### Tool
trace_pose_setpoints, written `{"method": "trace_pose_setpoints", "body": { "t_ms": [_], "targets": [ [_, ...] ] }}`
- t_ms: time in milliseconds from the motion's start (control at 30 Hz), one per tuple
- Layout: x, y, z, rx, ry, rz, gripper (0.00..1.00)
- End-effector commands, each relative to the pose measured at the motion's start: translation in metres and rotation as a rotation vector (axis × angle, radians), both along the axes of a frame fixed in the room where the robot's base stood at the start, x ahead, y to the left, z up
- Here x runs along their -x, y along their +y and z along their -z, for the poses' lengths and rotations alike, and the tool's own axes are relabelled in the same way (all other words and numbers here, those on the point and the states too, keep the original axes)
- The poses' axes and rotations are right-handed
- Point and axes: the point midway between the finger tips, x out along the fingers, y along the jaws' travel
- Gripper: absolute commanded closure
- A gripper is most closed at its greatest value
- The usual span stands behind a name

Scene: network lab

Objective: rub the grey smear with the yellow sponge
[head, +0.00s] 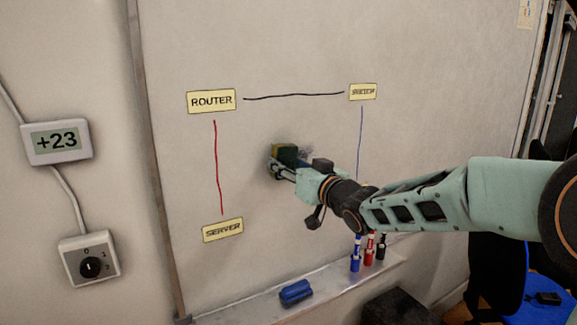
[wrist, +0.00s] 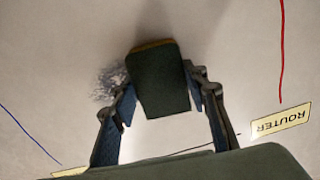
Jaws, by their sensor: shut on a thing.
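The sponge (head: 281,152) is held at the whiteboard, near the middle of the drawn diagram. It has a yellow layer on the board side and a dark green back. The sponge also fills the space between my fingers in the wrist view (wrist: 160,80). My gripper (head: 279,170) is shut on it. The grey smear (head: 308,155) shows just to the right of the sponge in the head view and to its left in the wrist view (wrist: 108,82). The sponge may hide part of the smear. I cannot tell whether the sponge touches the board.
The whiteboard (head: 180,60) bears ROUTER (head: 211,101), SERVER (head: 222,229) and a third label (head: 362,91), joined by lines. A blue eraser (head: 296,293) and several markers (head: 368,250) are on the ledge below. A +23 display (head: 56,141) and a knob box (head: 89,259) are left.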

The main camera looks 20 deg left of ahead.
Motion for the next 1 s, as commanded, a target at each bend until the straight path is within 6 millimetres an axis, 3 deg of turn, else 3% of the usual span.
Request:
{"method": "trace_pose_setpoints", "body": {
  "t_ms": [433,1000],
  "targets": [
    [-0.005,0.004,-0.001,-0.001,-0.001,0.0,0.69],
    [-0.033,-0.022,-0.001,0.0,0.0,0.001,0.69]
  ]
}}
